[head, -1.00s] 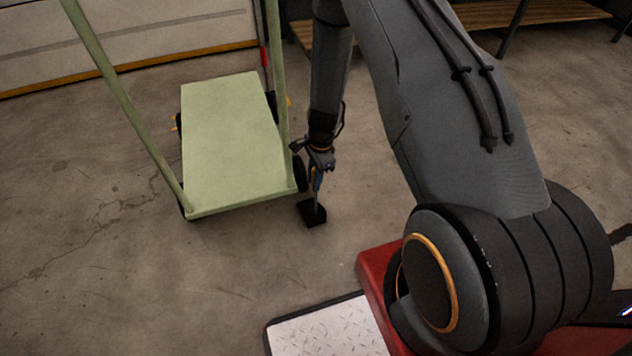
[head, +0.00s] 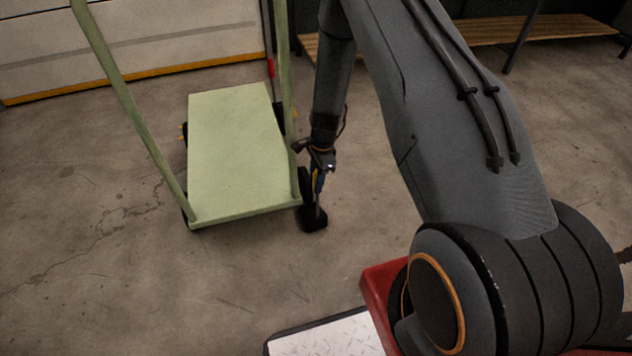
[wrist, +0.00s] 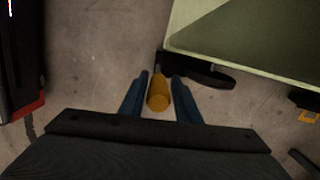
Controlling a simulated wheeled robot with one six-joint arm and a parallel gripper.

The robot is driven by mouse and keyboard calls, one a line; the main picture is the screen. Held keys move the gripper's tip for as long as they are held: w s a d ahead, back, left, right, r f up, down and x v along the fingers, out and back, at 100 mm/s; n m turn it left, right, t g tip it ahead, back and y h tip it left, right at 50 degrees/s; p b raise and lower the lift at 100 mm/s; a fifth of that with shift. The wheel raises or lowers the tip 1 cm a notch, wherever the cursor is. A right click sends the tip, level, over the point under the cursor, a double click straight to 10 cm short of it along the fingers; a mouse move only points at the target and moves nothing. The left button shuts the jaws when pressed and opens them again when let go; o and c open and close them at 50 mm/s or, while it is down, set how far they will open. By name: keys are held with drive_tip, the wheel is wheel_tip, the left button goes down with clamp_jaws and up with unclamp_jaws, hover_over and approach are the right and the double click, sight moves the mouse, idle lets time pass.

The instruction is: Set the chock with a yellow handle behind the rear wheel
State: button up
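The chock (head: 314,219) is a small black block on a thin stem with a yellow handle (wrist: 158,94). It is at floor level or just above; I cannot tell which. My gripper (head: 317,182) points down over it. The black rear wheel (head: 306,186) is under the near right corner of the green cart (head: 235,150). The chock is just on the near side of this wheel, very close; contact cannot be made out. The wheel also shows in the wrist view (wrist: 207,77).
The cart's green handle posts (head: 128,110) rise at its near corners, one close to my forearm. A wooden shelf (head: 490,30) stands at the back. The floor in front of the cart is clear.

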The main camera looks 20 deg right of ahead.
drive_tip(key=shift+o, duration=1.2)
drive_tip(key=shift+s, duration=0.1)
drive_tip(key=shift+d+r+p, duration=0.15)
drive_tip(key=shift+r+p, duration=0.15)
drive_tip(key=shift+r, duration=1)
drive_tip(key=shift+d+r+p, duration=0.2)
drive_tip(key=shift+r+p, duration=0.1)
drive_tip(key=shift+r, duration=1)
drive_tip(key=shift+d+r+p, duration=0.15)
drive_tip(key=shift+r+p, duration=0.15)
drive_tip(key=shift+r, duration=1)
